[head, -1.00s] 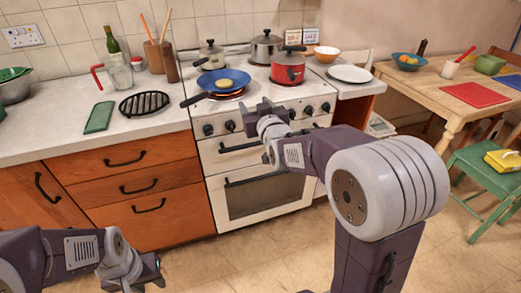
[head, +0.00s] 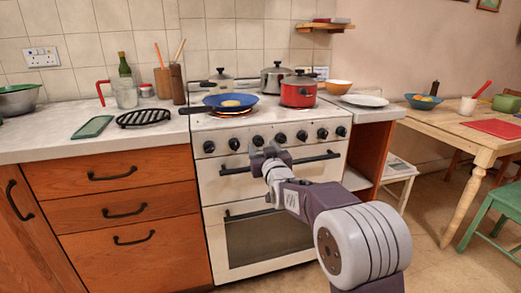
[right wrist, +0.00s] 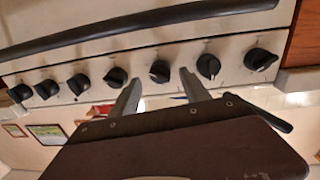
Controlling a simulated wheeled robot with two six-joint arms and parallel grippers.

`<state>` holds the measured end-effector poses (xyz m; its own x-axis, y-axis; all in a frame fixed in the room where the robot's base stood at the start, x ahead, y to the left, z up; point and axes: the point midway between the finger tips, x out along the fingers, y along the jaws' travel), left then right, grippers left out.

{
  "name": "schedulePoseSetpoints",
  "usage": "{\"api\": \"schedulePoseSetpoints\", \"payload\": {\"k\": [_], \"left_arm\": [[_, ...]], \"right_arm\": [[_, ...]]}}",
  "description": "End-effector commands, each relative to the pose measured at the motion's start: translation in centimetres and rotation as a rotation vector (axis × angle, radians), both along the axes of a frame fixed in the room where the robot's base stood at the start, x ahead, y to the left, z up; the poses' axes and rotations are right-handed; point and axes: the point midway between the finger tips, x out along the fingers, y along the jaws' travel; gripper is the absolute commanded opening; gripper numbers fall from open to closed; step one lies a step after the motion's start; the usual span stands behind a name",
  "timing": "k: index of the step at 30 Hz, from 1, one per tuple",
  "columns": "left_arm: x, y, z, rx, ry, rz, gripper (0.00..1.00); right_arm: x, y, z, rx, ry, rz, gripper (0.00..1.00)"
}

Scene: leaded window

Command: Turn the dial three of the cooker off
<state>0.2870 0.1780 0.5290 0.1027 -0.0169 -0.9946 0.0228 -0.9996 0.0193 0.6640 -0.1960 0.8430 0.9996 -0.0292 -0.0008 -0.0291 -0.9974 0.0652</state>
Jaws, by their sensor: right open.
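The white cooker (head: 215,187) has a row of several black dials along its front panel. The third dial from the left (head: 258,140) is partly behind my right gripper (head: 269,152) in the head view. In the right wrist view the row appears upside down. There the third dial (right wrist: 160,71) shows between the two fingertips of my right gripper (right wrist: 158,77), which is open and empty. The fingers seem short of the dial; contact cannot be told. The dial's pointer is too small to read surely. My left gripper is out of view.
A glowing burner (head: 231,114) is under the blue frying pan (head: 232,102). A red pot (head: 298,95) and other pots stand on the hob. The black handle bar (right wrist: 130,27) runs close below the dials. The floor in front is clear.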

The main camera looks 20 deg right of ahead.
Motion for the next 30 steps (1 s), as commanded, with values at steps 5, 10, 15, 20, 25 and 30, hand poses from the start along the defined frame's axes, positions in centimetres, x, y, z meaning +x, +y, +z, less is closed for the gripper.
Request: {"api": "schedulePoseSetpoints", "payload": {"k": [5, 10, 15, 20, 25, 30], "left_arm": [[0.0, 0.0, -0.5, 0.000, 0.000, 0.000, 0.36], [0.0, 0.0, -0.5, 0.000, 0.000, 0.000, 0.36], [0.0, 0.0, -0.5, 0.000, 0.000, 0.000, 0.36], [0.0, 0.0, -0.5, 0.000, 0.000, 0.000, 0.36], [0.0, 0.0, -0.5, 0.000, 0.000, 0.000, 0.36], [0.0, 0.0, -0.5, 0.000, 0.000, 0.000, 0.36]], "right_arm": [[2.1, -0.1, -0.1, 0.000, -0.001, 0.000, 0.55], [2.6, -0.1, 0.0, 0.000, 0.000, 0.000, 0.55], [2.5, -0.1, 0.0, 0.000, 0.000, 0.000, 0.49], [2.5, -0.1, 0.0, 0.000, 0.000, 0.000, 0.04], [2.5, -0.1, 0.0, -0.003, 0.000, 0.000, 0.00], [2.5, -0.1, 0.0, -0.038, -0.001, 0.000, 0.00]]}}
